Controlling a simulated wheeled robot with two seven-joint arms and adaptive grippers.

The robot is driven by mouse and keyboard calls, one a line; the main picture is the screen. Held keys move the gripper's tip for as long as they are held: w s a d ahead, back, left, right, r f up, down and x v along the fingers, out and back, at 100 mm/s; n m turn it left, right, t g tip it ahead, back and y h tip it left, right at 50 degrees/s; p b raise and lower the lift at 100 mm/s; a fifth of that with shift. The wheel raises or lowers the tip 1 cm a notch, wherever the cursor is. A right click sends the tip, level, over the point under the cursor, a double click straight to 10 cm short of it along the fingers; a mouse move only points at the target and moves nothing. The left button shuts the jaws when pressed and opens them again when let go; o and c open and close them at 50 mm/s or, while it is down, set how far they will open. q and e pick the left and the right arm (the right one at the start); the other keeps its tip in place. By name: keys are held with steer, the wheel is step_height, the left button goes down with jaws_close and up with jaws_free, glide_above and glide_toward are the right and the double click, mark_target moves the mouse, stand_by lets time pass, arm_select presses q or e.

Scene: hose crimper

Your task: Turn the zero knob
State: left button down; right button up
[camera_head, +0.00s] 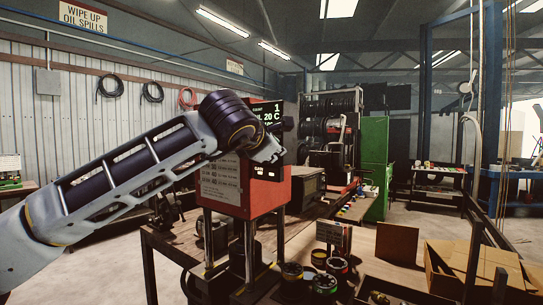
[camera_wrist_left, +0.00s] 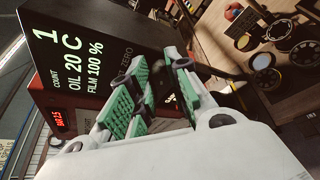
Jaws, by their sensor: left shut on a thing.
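The crimper is a red machine (camera_head: 225,183) on posts on a workbench, with a black display box (camera_head: 268,112) on top. In the left wrist view the display box (camera_wrist_left: 95,50) reads count 1, oil 20 C, film 100 %, and a small "ZERO" label shows beside my fingers. My left gripper (camera_head: 268,152) is at the box's side face. In the left wrist view its green-padded fingers (camera_wrist_left: 158,84) are closed around the dark zero knob by that label. The knob is mostly hidden between the pads. My right gripper is in neither view.
A green cabinet (camera_head: 375,155) stands behind. The floor at the right is partly clear.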

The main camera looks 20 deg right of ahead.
arm_select(q)
steer(key=shift+r, duration=0.1)
stand_by(0.4)
steer(key=c, duration=1.6)
jaws_free()
steer(key=shift+s, duration=0.1)
steer(key=v, duration=1.2)
